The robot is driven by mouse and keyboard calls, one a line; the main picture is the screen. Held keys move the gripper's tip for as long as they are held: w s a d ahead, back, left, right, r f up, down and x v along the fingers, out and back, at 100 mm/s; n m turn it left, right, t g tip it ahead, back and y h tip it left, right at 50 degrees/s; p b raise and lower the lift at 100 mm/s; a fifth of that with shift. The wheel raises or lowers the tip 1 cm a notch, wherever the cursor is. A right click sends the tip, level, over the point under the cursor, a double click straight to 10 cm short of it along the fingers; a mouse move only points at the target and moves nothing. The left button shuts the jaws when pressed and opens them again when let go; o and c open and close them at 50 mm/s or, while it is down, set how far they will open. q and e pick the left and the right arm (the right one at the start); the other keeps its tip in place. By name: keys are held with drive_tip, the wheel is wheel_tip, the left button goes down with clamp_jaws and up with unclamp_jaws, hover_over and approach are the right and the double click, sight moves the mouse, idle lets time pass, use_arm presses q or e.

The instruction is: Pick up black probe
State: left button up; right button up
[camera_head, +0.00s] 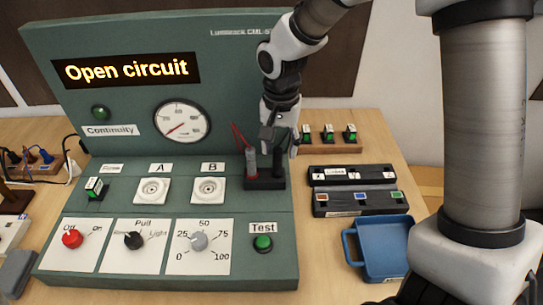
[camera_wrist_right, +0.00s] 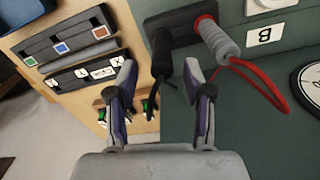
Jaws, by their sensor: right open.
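The black probe (camera_head: 278,164) stands upright in a black holder (camera_head: 264,184) on the right part of the green panel. In the right wrist view the black probe (camera_wrist_right: 161,55) shows between the lines of my two fingers, with its cable running back toward the gripper. A grey probe with a red cable (camera_head: 251,161) stands beside it; it also shows in the wrist view (camera_wrist_right: 215,40). My right gripper (camera_head: 279,138) is open and empty around the top of the black probe; in the wrist view its fingertips (camera_wrist_right: 160,76) lie either side of it. I cannot tell whether they touch it.
The green panel (camera_head: 150,210) carries knobs, sockets A and B, a dial and a display reading "Open circuit". Right of it are a rack with green pieces (camera_head: 328,147), black cases (camera_head: 355,203) and a blue tray (camera_head: 383,250). My arm crosses the right side.

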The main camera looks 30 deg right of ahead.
sight(277, 174)
drive_tip(key=f, duration=0.3)
drive_tip(key=f+p, duration=0.1)
drive_tip(key=f, duration=0.1)
drive_tip(key=shift+s+a, duration=0.1)
drive_tip(key=shift+a, duration=0.25)
drive_tip(key=shift+f, duration=0.2)
drive_tip(key=shift+r, duration=0.1)
drive_tip(key=shift+c, duration=1.3)
drive_tip(key=shift+s, duration=0.1)
clamp_jaws()
drive_tip(key=shift+r, duration=0.1)
